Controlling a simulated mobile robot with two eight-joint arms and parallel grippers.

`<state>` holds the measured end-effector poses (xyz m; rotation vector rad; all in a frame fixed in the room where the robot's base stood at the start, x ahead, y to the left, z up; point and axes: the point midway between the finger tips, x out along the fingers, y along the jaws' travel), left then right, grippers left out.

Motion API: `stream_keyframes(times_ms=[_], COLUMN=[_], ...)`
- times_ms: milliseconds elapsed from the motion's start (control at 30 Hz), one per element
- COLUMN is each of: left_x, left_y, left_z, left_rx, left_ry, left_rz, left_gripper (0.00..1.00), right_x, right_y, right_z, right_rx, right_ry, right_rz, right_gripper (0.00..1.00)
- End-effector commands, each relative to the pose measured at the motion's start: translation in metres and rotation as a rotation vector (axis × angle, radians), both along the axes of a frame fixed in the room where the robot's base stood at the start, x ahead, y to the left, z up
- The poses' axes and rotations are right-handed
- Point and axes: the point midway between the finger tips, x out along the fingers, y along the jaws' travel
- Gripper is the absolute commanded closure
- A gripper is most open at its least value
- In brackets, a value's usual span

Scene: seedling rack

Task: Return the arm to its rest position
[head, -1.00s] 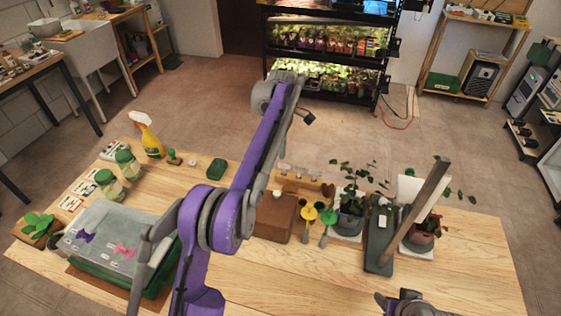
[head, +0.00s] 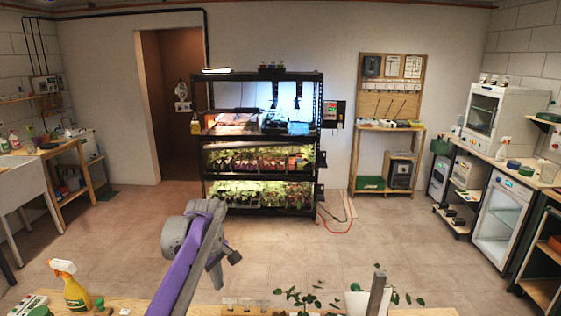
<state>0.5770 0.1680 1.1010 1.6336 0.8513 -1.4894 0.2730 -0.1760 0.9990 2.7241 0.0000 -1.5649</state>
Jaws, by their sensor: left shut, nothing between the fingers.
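My left arm rises from the bottom of the head view, a purple link with a grey joint at its upper end. My left gripper (head: 232,257) is small and dark at this end of the arm. It looks shut, with nothing held, and is over the floor beyond the bench, clear of the things around it. Its fingers are hard to make out.
The bench (head: 130,304) shows only along the bottom edge, with a spray bottle (head: 75,296) at left and leafy plants (head: 300,297) at right. A lit seedling rack (head: 262,160) stands at the back. The floor (head: 330,245) between is clear.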

Motion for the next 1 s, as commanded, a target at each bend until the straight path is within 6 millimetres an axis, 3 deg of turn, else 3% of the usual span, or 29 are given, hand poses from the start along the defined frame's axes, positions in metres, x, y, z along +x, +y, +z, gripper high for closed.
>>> stream_keyframes(times_ms=[200, 433, 667, 800, 1000], left_x=[-0.063, -0.134, -0.208, -0.25, -0.291], left_y=[0.003, 0.005, 0.007, 0.008, 0.009], left_z=[0.011, 0.002, -0.029, -0.056, -0.09], left_rx=[0.036, 0.096, 0.18, 0.24, 0.312], left_ry=[-0.095, -0.192, -0.283, -0.332, -0.38], left_rz=[-0.22, -0.454, -0.685, -0.817, -0.955], left_gripper=[1.0, 1.0, 1.0, 1.0, 1.0], right_x=[0.0, 0.0, 0.0, 0.0, 0.0], right_y=[0.0, 0.0, 0.0, 0.0, 0.0], right_z=[0.0, 0.0, 0.0, 0.0, 0.0], right_rx=[0.0, 0.0, 0.0, 0.0, 0.0], right_ry=[0.0, 0.0, 0.0, 0.0, 0.0], right_rz=[0.0, 0.0, 0.0, 0.0, 0.0], right_gripper=[0.39, 0.39, 0.39, 0.39, 0.39])
